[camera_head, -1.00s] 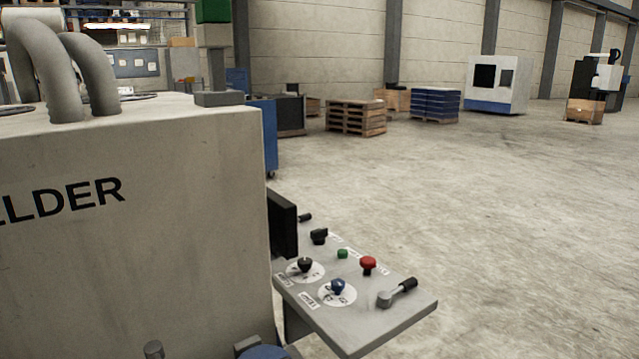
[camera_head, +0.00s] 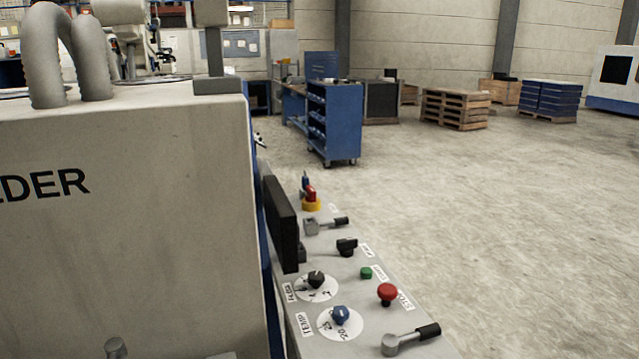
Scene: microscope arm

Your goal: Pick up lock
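No lock can be clearly made out. At the far end of the control panel (camera_head: 376,293) there is a small red part (camera_head: 311,193) on a yellow ring, with a bit of blue beside it. It is too small to tell whether this is a lock or a switch. Neither of my grippers is in view.
A large grey welder housing (camera_head: 130,230) fills the left, with thick hoses (camera_head: 93,60) on top. A blue cart (camera_head: 335,122) and pallets (camera_head: 456,108) stand behind. Floor at right is clear.

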